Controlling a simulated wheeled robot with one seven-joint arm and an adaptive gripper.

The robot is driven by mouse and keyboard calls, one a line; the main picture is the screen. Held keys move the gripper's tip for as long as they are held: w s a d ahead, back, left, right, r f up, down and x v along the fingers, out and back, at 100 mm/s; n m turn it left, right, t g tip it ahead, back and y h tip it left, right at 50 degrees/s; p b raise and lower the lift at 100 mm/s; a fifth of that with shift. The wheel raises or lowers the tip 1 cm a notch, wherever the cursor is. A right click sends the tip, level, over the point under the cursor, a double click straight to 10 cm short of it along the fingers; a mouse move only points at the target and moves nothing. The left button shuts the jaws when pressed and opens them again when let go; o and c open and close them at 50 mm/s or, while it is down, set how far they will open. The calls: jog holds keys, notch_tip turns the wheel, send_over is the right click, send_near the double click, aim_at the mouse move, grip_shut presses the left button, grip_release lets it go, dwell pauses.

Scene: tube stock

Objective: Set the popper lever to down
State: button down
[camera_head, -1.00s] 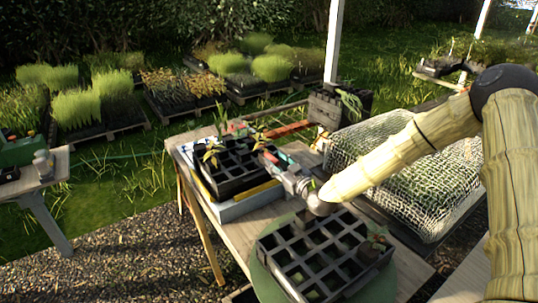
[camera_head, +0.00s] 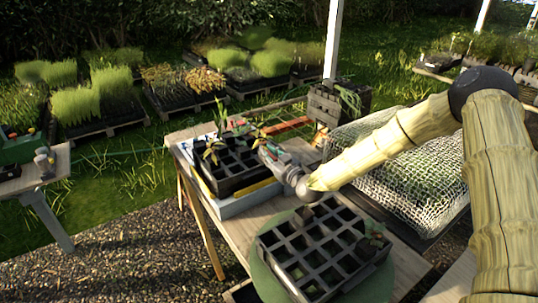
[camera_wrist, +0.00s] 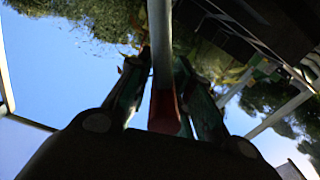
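The popper stands on the wooden table in the head view: a black cell tray (camera_head: 232,170) on a pale box (camera_head: 238,204) with a yellow strip (camera_head: 258,190) along its front. My gripper (camera_head: 264,149) is at the tray's right side, pointing up and left. In the wrist view my gripper's two dark fingers (camera_wrist: 163,80) stand on either side of a grey bar (camera_wrist: 162,50) with a red end (camera_wrist: 164,110); this may be the popper lever. I cannot tell whether the fingers touch it. The lever is not clear in the head view.
A second black cell tray (camera_head: 296,246) sits on a green round mat (camera_head: 378,287) in front. A netted bed (camera_head: 425,178) lies to the right, and a dark crate (camera_head: 325,105) stands behind. Small seedlings rise from the popper tray. Another table (camera_head: 35,186) is far left.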

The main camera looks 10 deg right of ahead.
jog(key=s+a+f+n+b, duration=0.2)
jog(key=a+f+n+b, duration=0.1)
jog(key=a, duration=0.1)
jog(key=shift+a+f, duration=0.2)
jog(key=shift+f, duration=0.15)
dwell(0.3)
jog(key=c, duration=1.3)
grip_release()
jog(key=shift+w+r, duration=0.1)
jog(key=shift+r, duration=4.95)
jog(key=shift+d, duration=0.1)
